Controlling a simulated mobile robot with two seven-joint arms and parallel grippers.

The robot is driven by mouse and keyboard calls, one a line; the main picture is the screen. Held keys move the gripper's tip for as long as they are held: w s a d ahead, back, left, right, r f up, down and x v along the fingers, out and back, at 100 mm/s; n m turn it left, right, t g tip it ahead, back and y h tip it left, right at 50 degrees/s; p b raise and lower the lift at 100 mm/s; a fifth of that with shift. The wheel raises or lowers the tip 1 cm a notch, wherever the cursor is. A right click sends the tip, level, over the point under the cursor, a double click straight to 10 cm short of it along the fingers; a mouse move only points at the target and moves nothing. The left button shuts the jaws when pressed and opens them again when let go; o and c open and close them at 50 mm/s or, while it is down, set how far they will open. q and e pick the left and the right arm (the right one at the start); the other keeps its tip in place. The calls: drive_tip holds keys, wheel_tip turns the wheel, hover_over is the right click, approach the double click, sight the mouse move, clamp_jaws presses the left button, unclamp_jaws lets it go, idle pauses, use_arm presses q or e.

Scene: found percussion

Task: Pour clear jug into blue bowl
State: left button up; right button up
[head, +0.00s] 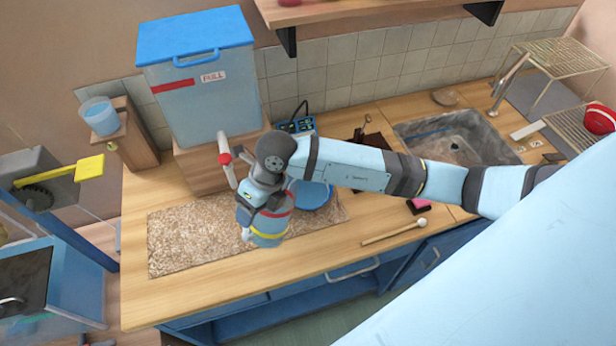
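A see-through, blue-tinted vessel with a red and a yellow band (268,228), perhaps the clear jug, stands over the speckled mat, looking nearly upright. My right gripper (248,222), whose arm comes in from the right, is at its left side. The wrist covers its upper part, and I cannot tell whether the fingers grip it. The blue bowl (316,196) is just behind and to the right, partly hidden by my arm and the vessel. Another clear container with blue contents (100,117) stands on a wooden block at the far left. My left gripper is not in view.
The speckled mat (180,240) lies on the wooden counter. A large blue-lidded box (205,105) stands behind. A mallet (393,232) and a pink sponge (418,205) lie to the right. A sink (455,140) is at the back right. The counter's front left is clear.

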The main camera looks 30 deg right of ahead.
drive_tip(key=shift+s+a+f+t+h, duration=0.1)
drive_tip(key=shift+s+a+t+h, duration=0.1)
drive_tip(key=shift+a+h, duration=0.25)
drive_tip(key=shift+s+a+f+t+h, duration=0.1)
drive_tip(key=shift+s+a+h, duration=0.05)
drive_tip(key=shift+a+h, duration=0.25)
drive_tip(key=shift+t+h, duration=0.3)
drive_tip(key=shift+h, duration=0.65)
drive_tip(key=f, duration=0.1)
drive_tip(key=a+f+b, duration=0.1)
drive_tip(key=f+b, duration=0.1)
drive_tip(key=f, duration=0.1)
drive_tip(key=shift+s+a, duration=0.15)
drive_tip(key=shift+s, duration=0.1)
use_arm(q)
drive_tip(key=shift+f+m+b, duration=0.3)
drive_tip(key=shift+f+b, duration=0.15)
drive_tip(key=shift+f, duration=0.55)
use_arm(e)
drive_tip(key=shift+a+f, duration=0.2)
drive_tip(key=shift+f, duration=0.35)
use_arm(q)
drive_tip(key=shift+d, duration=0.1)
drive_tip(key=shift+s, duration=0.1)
use_arm(e)
drive_tip(key=shift+s, duration=0.15)
